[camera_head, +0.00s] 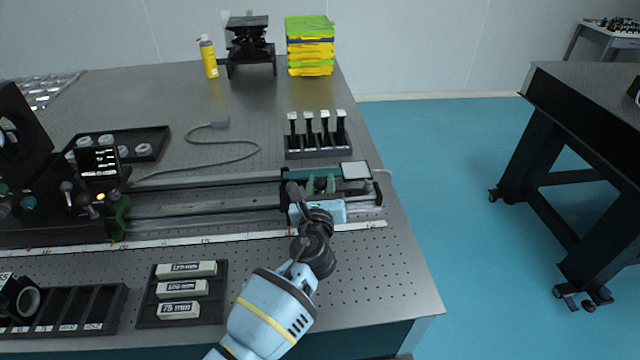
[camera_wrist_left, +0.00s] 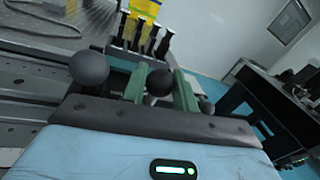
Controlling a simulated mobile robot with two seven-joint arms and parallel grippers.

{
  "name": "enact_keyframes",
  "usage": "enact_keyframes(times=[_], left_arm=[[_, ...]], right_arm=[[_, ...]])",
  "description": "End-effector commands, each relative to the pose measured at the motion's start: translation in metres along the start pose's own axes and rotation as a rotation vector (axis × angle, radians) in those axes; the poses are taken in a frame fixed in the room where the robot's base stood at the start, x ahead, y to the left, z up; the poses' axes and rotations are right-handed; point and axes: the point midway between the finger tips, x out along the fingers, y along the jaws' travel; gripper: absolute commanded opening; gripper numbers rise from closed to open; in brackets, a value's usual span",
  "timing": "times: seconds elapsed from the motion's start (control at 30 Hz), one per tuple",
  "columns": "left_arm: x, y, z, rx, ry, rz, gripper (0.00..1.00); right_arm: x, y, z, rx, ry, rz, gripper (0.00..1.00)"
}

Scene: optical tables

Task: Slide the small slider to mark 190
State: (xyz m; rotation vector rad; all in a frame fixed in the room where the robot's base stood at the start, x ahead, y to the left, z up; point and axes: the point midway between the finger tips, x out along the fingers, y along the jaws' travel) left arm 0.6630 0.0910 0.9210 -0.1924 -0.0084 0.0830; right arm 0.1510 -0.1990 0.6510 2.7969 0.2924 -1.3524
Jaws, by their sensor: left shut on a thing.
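The small slider (camera_head: 298,176) is a dark and green carriage at the right end of the long rail (camera_head: 205,203). Dark ball knobs on it show in the left wrist view (camera_wrist_left: 88,67). My left gripper (camera_head: 320,187) reaches over the slider from the front, its pale blue body level with the rail. It is shut on the slider, by a dark knob (camera_wrist_left: 160,82) between two green uprights. The gripper body hides part of the slider's front. A pale scale strip (camera_head: 200,240) runs along the front of the rail; its marks are too small to read. My right gripper is not in view.
A black rack with several upright holders (camera_head: 318,149) stands behind the slider. A grey cable (camera_head: 225,160) lies behind the rail. A dark machine head (camera_head: 60,190) stands at the rail's left end. A tray of labelled blocks (camera_head: 148,318) lies in front. The rail's middle looks clear.

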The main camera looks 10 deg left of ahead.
Motion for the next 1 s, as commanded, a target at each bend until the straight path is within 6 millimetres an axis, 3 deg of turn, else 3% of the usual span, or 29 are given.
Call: enact_keyframes(times=[0.17,0.2,0.33,0.67,1.0], left_arm=[[0.001,0.001,0.001,-0.001,-0.002,0.001,0.0],[0.001,0.001,0.001,-0.001,-0.002,0.001,0.34],[0.0,0.001,0.001,-0.001,-0.002,0.001,0.49],[-0.003,0.001,0.0,0.0,0.0,0.001,0.49],[-0.047,0.001,0.002,-0.001,-0.001,0.0,0.49]], right_arm=[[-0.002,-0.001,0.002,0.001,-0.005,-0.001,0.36],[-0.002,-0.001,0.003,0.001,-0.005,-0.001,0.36],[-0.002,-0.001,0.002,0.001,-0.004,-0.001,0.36],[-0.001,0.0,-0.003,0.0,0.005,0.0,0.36],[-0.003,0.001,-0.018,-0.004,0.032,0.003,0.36]])
